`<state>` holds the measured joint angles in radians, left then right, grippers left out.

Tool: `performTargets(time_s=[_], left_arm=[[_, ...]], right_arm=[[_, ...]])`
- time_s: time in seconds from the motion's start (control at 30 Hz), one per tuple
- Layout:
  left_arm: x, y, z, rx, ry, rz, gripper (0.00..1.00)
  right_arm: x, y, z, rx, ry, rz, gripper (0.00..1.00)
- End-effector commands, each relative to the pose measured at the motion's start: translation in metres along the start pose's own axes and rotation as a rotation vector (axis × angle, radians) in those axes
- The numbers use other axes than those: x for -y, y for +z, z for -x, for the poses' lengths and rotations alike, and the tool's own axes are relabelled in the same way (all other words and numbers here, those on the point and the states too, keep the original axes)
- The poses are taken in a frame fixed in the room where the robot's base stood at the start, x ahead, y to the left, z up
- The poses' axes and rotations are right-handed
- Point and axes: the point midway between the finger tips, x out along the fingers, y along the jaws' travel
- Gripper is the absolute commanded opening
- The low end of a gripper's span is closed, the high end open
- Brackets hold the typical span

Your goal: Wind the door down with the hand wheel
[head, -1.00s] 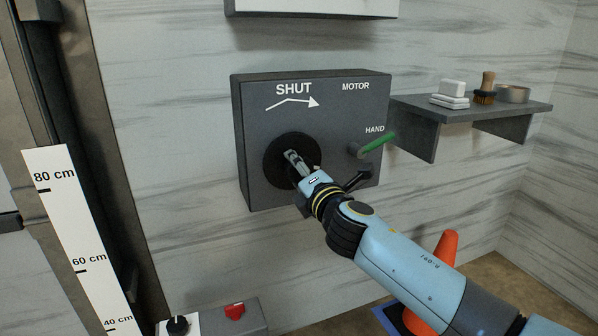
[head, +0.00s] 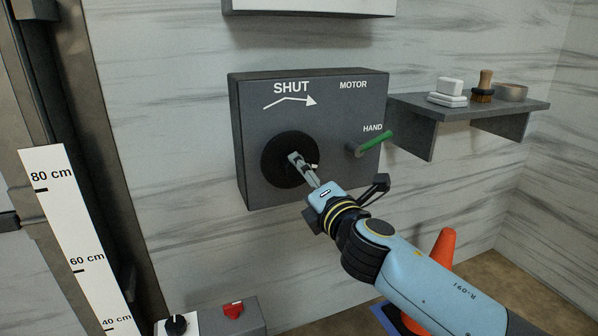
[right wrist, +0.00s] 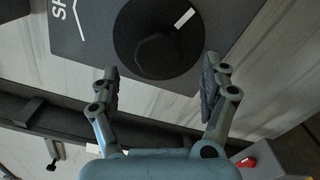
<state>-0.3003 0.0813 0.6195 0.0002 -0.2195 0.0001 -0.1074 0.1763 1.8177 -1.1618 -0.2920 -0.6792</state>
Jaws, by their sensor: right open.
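The hand wheel (head: 277,158) is a dark round disc on the front of a grey box (head: 330,115) marked SHUT with an arrow pointing right. In the right wrist view the wheel (right wrist: 135,35) shows a raised dark hub and a white mark near its rim. My right gripper (head: 338,172) is open in front of the wheel's lower right part. In the right wrist view its open fingers (right wrist: 160,78) are empty, with the wheel beyond them. A green-handled lever (head: 376,141) sits by the word HAND. My left gripper is not in view.
A height scale (head: 75,235) stands at left beside a metal frame (head: 105,150). A shelf (head: 470,117) with cleaning things is right of the box. A red switch (head: 232,310) and black knob (head: 177,325) are below. An orange cone (head: 442,248) stands behind my right arm.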

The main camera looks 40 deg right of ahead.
Motion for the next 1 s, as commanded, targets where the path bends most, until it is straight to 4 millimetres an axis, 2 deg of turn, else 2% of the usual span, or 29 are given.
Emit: performTargets(time_s=[0.03, 0.2, 0.37, 1.0], left_arm=[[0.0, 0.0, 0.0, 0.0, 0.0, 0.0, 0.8], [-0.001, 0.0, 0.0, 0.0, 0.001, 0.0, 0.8], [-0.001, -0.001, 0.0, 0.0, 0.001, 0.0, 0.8], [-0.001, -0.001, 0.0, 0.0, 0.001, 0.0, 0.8]], right_arm=[[0.001, -0.001, 0.013, -0.002, -0.002, 0.0, 0.8], [0.001, 0.0, 0.047, -0.002, -0.002, 0.0, 0.8], [0.0, 0.0, 0.065, -0.001, 0.0, 0.001, 0.8], [0.0, 0.0, 0.069, 0.0, 0.001, 0.001, 0.8]])
